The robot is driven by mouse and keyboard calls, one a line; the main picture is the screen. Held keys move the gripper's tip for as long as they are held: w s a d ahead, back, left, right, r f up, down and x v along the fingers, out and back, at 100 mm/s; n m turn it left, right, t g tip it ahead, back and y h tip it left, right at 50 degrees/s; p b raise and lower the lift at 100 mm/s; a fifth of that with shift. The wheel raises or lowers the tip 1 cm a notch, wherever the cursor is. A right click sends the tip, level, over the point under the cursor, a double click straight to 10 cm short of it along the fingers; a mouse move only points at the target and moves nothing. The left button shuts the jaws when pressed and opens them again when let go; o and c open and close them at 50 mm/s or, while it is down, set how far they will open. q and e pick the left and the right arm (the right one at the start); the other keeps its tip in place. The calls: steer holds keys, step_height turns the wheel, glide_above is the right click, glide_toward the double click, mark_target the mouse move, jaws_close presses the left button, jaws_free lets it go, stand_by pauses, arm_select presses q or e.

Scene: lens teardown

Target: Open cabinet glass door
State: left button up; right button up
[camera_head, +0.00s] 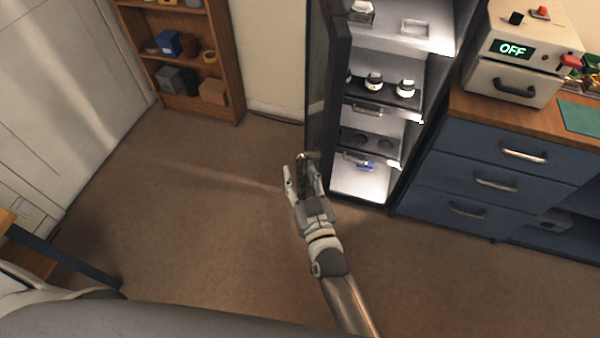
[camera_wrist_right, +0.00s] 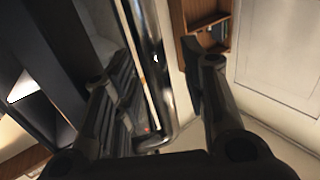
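The cabinet's glass door (camera_head: 326,90) stands swung open, its dark frame seen nearly edge-on in the head view. The lit cabinet (camera_head: 385,45) behind it shows its shelves and trays. My right gripper (camera_head: 303,172) is at the lower part of the door's free edge. In the right wrist view, the shiny metal door handle (camera_wrist_right: 150,65) runs between the spread fingers of my right gripper (camera_wrist_right: 152,85). There is a gap between the handle and the right-hand finger; contact on the other side is unclear. My left gripper is out of view.
Blue drawers (camera_head: 480,175) with an oven-like device (camera_head: 520,55) reading OFF on top stand right of the cabinet. A wooden shelf (camera_head: 190,60) stands at the back left. The brown floor (camera_head: 190,210) left of the door is clear.

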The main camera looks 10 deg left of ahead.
steer(key=v, duration=1.1)
steer(key=shift+s+d, duration=0.1)
steer(key=shift+c, duration=0.4)
